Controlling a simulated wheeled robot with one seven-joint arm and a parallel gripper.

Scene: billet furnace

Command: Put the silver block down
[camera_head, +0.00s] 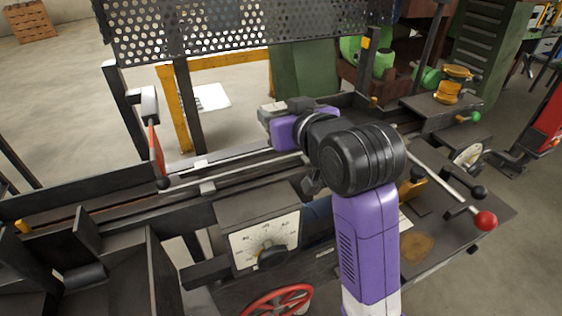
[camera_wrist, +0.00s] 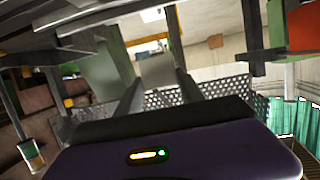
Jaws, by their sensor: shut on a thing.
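The silver block (camera_wrist: 157,70) shows in the wrist view as a plain light grey piece between the two dark fingers of my gripper (camera_wrist: 159,88). The fingers lie along its left and right sides, and my gripper is shut on it. In the camera_head view my purple hand is above the long dark machine bed, behind the black joint of my arm. I cannot clearly make out the fingertips or the block in that view. What lies directly under the block cannot be told.
A machine bed with rails (camera_head: 110,205) runs across the scene. A dial box (camera_head: 265,235) and a red handwheel (camera_head: 278,300) are at its front. A perforated screen (camera_head: 240,35) hangs behind. A red-handled lever (camera_head: 155,145) stands left; a red-knobbed lever (camera_head: 485,220) is right.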

